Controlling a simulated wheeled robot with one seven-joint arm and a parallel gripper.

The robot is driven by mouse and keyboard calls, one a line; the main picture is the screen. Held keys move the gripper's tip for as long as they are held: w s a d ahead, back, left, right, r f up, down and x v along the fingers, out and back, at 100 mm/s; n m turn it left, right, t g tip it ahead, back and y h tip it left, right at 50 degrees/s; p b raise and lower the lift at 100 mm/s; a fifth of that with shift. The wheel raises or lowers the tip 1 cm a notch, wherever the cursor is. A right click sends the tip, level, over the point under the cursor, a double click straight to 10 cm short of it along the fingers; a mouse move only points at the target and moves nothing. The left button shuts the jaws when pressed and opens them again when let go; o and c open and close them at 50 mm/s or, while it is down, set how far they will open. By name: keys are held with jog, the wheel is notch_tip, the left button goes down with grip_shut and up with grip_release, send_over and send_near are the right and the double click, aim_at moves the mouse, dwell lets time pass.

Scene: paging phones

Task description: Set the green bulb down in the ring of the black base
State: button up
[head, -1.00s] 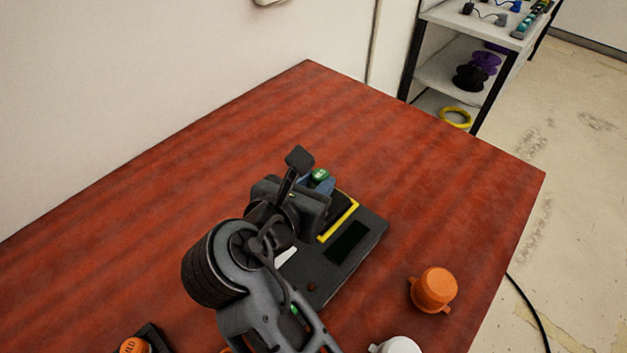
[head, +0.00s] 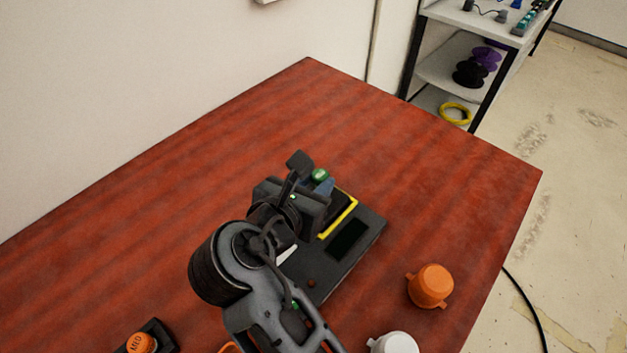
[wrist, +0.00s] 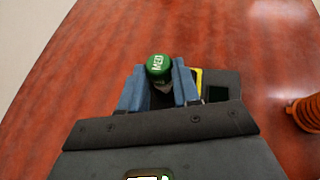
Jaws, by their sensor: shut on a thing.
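The green bulb (wrist: 158,67), marked "MED", is held upright between the blue fingers of my gripper (wrist: 159,88) in the wrist view. Its green top (head: 320,175) also shows in the head view, just past my gripper (head: 322,187). The black base (head: 350,236) with a yellow frame (head: 341,214) lies on the table below and to the right of the gripper. The ring of the base is hidden behind my gripper and arm, so I cannot tell whether the bulb touches it.
An orange capped piece (head: 430,285) and a white one (head: 394,344) stand on the red table (head: 440,190) to the right. An orange "MED" bulb (head: 141,343) sits in a dark holder at lower left. The table's far side is clear.

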jog(key=shift+f, duration=0.25)
jog(key=shift+f+p, duration=0.35)
jog(key=shift+f+p, duration=0.1)
jog(key=shift+p, duration=0.5)
dwell(0.4)
jog(key=shift+f+p, duration=0.3)
jog(key=shift+p, duration=0.25)
dwell(0.7)
jog(key=o, duration=1.4)
